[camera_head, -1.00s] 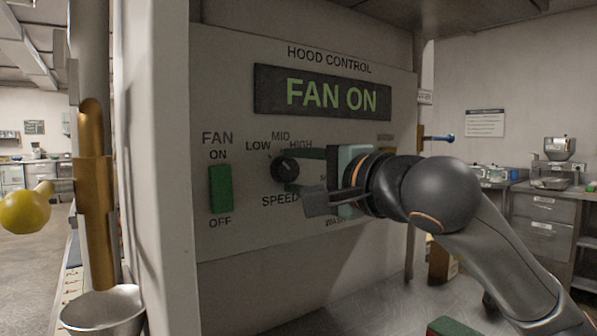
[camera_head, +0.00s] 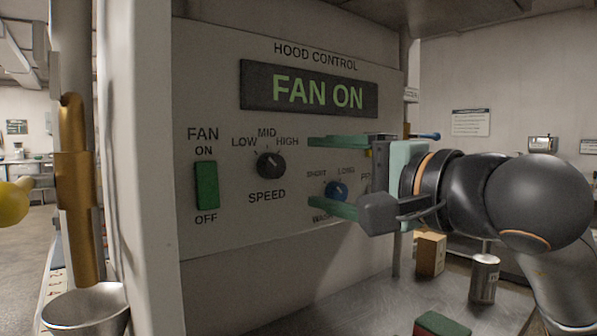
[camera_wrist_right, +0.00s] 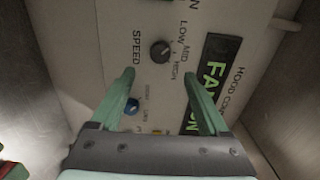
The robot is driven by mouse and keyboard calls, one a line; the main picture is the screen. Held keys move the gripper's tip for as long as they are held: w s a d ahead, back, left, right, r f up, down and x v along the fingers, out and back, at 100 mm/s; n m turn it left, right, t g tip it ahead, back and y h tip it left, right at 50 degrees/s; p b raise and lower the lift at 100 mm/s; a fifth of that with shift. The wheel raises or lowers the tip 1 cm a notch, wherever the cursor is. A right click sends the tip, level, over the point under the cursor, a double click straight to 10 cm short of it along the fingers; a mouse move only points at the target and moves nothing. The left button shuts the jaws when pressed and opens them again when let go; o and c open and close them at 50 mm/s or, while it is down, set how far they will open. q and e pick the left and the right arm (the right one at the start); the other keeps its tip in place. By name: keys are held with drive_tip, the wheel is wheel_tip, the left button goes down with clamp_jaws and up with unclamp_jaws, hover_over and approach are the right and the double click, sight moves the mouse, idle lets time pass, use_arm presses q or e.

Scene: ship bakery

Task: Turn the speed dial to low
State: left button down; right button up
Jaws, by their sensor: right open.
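The speed dial (camera_head: 271,165) is a round black knob on the hood control panel (camera_head: 225,235), below the labels LOW, MID and HIGH. I cannot tell for sure which label its mark faces. My right gripper (camera_head: 308,173) is open and empty, its green fingers one above the other, to the right of the dial and apart from it. In the right wrist view the dial (camera_wrist_right: 160,51) shows beyond the gap between the open fingertips (camera_wrist_right: 160,74). My left gripper is out of view.
A green fan switch (camera_head: 206,185) is left of the speed dial. The display (camera_head: 310,88) reads FAN ON. A metal bowl (camera_head: 86,309) stands at the lower left; a can (camera_head: 484,278) and box (camera_head: 430,254) stand right.

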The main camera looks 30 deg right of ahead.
drive_tip(key=s, duration=0.4)
drive_tip(key=shift+d, duration=0.25)
idle(0.3)
